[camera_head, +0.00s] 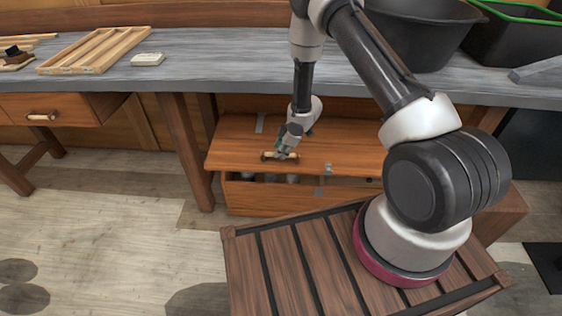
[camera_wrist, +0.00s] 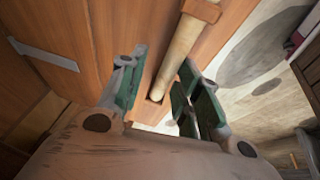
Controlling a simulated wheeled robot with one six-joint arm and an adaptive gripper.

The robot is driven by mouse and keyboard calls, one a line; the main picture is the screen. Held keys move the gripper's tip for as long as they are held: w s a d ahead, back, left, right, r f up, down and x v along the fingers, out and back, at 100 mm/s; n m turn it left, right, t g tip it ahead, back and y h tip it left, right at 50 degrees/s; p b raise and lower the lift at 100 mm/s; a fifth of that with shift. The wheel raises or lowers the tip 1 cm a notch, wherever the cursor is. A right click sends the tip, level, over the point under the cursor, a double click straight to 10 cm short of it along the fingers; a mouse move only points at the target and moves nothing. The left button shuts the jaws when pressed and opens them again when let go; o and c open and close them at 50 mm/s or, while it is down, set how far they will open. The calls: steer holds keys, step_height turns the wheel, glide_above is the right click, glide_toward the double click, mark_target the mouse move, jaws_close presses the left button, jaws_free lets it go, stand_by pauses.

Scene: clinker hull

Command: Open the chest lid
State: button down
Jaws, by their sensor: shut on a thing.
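The wooden chest (camera_head: 255,200) stands on the floor under the workbench. Its orange-brown lid (camera_head: 345,135) appears slightly raised at the front, with a narrow gap in which greyish things show. A pale wooden bar handle (camera_head: 268,156) sits near the lid's front edge; it also shows in the wrist view (camera_wrist: 185,50). My gripper (camera_head: 283,151) is at the handle, shut on it. In the wrist view, its green-padded fingers (camera_wrist: 160,80) lie on either side of the handle's end. The exact contact is partly hidden.
The grey workbench top (camera_head: 215,55) overhangs the chest, with dark tubs (camera_head: 415,35) and a wooden tray (camera_head: 95,50) on it. A bench leg (camera_head: 185,150) stands left of the chest. The floor (camera_head: 110,215) at left is clear.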

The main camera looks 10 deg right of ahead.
steer(key=c, duration=2.1)
jaws_free()
steer(key=w+r, duration=0.1)
steer(key=r, duration=0.2)
steer(key=w+d+r, duration=0.1)
steer(key=shift+w+r, duration=0.35)
steer(key=o, duration=0.9)
steer(key=shift+f, duration=0.1)
steer(key=shift+c, duration=0.2)
steer(key=shift+c, duration=0.2)
steer(key=shift+s+d+r, duration=0.1)
steer(key=shift+r, duration=0.2)
steer(key=shift+c, duration=0.3)
steer(key=v, duration=1.1)
steer(key=shift+s, duration=0.4)
